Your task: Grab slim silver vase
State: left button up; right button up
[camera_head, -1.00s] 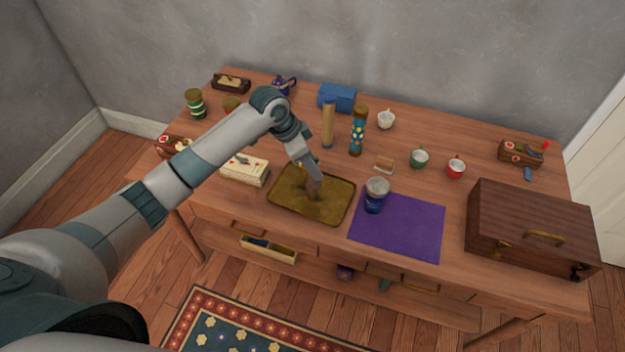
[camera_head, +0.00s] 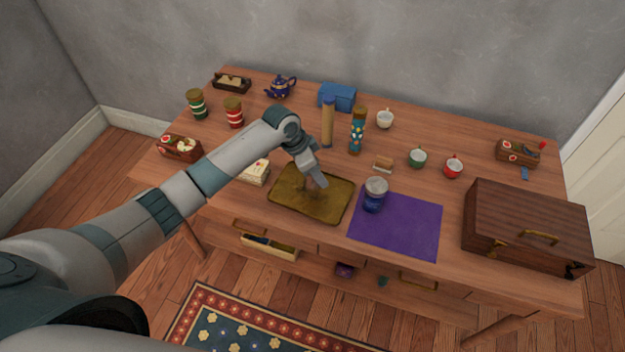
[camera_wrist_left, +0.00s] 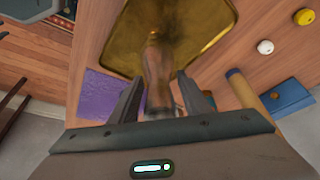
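A slim, brownish, metallic-looking upright piece (camera_wrist_left: 156,75) stands over the gold tray in the left wrist view. It may be the vase, but its colour does not look silver. My left gripper (camera_head: 318,182) is above the gold tray (camera_head: 335,207) in the head view. In the wrist view its fingers (camera_wrist_left: 157,92) are apart, one on each side of the slim piece, with a visible gap. The gripper hides most of the piece in the head view. My right gripper is not in view.
Right of the tray, a blue jar (camera_head: 374,200) stands at the edge of a purple mat (camera_head: 415,232). Behind are a tan cylinder (camera_head: 327,125) and a patterned blue bottle (camera_head: 357,135). A wooden case (camera_head: 525,215) sits at the right.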

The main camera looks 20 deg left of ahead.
pick_arm(q)
grip_shut()
jog(key=shift+r, duration=0.1)
jog(key=shift+w+r+b, duration=0.1)
jog(key=shift+r+b, duration=0.25)
jog(key=shift+r, duration=0.2)
notch_tip(320, 180, up, 2)
jog(key=shift+r+b, duration=0.1)
jog(key=shift+b, duration=0.45)
jog(key=s+d+r+b, duration=0.3)
jog(key=s+d+r, duration=0.2)
jog(key=d, duration=0.5)
notch_tip(320, 180, up, 3)
jog(key=shift+s+d+f, duration=0.2)
jog(key=shift+s, duration=0.1)
